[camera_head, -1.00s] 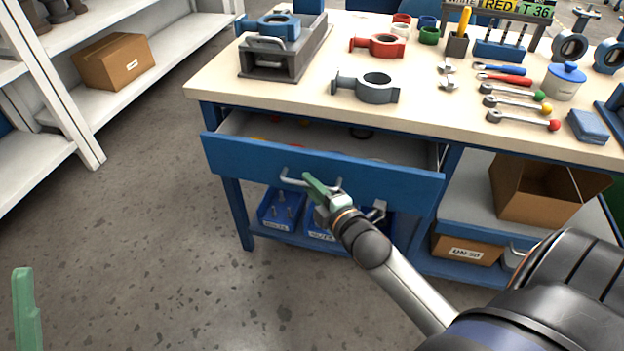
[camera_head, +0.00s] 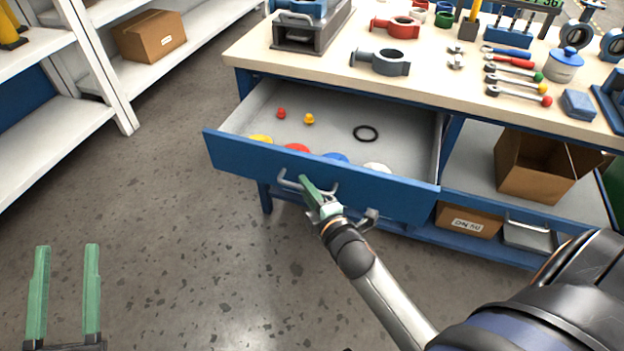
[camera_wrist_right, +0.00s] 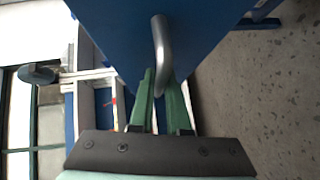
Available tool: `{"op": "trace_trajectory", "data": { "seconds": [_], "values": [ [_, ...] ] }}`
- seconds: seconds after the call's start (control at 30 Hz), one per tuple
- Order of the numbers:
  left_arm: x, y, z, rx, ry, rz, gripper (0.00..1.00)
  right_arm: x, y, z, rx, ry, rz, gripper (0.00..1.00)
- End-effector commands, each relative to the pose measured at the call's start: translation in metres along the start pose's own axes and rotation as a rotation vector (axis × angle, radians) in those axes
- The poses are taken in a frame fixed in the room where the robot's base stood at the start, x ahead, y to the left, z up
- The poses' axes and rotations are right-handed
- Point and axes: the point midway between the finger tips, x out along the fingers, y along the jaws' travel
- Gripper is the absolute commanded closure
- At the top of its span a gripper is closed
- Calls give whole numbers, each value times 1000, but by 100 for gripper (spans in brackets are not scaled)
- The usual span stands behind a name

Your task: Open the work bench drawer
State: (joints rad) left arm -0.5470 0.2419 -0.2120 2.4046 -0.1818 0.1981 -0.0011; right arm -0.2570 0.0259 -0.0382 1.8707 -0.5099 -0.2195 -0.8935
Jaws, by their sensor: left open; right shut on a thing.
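The blue drawer (camera_head: 390,193) of the work bench (camera_head: 300,60) is pulled well out, and its grey inside shows. My right gripper (camera_head: 308,187) is at the drawer's front, shut on the silver bar handle (camera_head: 288,182). In the right wrist view the handle (camera_wrist_right: 159,50) runs down between the two green fingers (camera_wrist_right: 161,88). Part of the handle is hidden by the gripper in the head view. My left gripper (camera_head: 66,290) is open and empty at the lower left, above the floor and away from the bench.
Inside the drawer are a black ring (camera_head: 366,133), small red (camera_head: 281,113) and yellow (camera_head: 309,119) pieces, and several coloured discs near the front. Valve parts and tools stand on the bench top. White shelves (camera_head: 100,100) stand at the left. The floor between is clear.

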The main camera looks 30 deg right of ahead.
Motion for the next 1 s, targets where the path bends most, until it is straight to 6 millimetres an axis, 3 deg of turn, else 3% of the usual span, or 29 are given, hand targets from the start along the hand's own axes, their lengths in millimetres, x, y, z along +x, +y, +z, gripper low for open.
{"op": "trace_trajectory", "data": {
  "seconds": [0.3,0.73,0.77,1.0],
  "values": [
    [-2,2,20,-26,-85,-3,50,-12,-4,-12,1,-1,-3,100],
    [-3,2,22,-28,-93,-3,50,-13,-5,-13,-1,-1,-2,100],
    [-3,2,22,-28,-93,-3,50,-13,-5,-13,0,-1,-2,82],
    [-3,2,22,-28,-92,-3,50,-13,-4,-13,0,-1,-1,55]
  ]
}}
